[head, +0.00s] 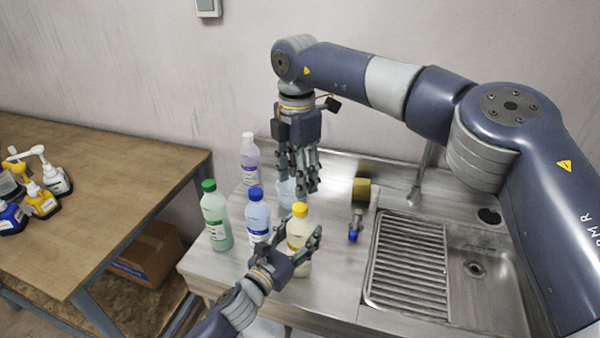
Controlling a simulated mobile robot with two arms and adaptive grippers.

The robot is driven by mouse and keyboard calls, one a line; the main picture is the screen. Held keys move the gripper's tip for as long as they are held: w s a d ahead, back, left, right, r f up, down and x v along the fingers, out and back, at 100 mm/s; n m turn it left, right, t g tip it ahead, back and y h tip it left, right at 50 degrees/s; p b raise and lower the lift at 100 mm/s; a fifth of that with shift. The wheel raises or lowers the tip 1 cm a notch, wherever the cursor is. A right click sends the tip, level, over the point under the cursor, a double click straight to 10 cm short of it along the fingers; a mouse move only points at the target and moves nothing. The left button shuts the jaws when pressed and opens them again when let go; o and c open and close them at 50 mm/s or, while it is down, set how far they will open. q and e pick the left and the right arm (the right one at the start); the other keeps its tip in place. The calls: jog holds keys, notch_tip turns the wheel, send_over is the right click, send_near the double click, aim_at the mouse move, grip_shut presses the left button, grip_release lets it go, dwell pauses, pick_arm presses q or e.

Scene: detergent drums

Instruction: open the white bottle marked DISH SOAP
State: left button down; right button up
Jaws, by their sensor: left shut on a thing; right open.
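Several bottles stand on the steel counter, and their label words are too small to read, so I cannot tell by marking which is DISH SOAP. A pale cream-white bottle with a yellow cap (299,210) stands at the front. My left gripper (297,247) is shut on this bottle around its body and hides part of it. My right gripper (307,186) is open and empty, pointing down above and behind the yellow cap, apart from it. A pale bottle (286,192) stands behind, partly hidden by my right gripper.
A green-capped bottle (216,218), a blue-capped bottle (257,215) and a lavender bottle (250,160) stand close by on the left. A brush-like thing (359,192) lies to the right, before the sink (480,262). A wooden table (110,190) with several bottles is at left.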

aim_at(300, 207)
jog(key=m, duration=0.5)
jog(key=shift+w+d, duration=0.1)
jog(key=m, duration=0.5)
jog(key=shift+d, duration=0.15)
jog(key=shift+f, duration=3.95)
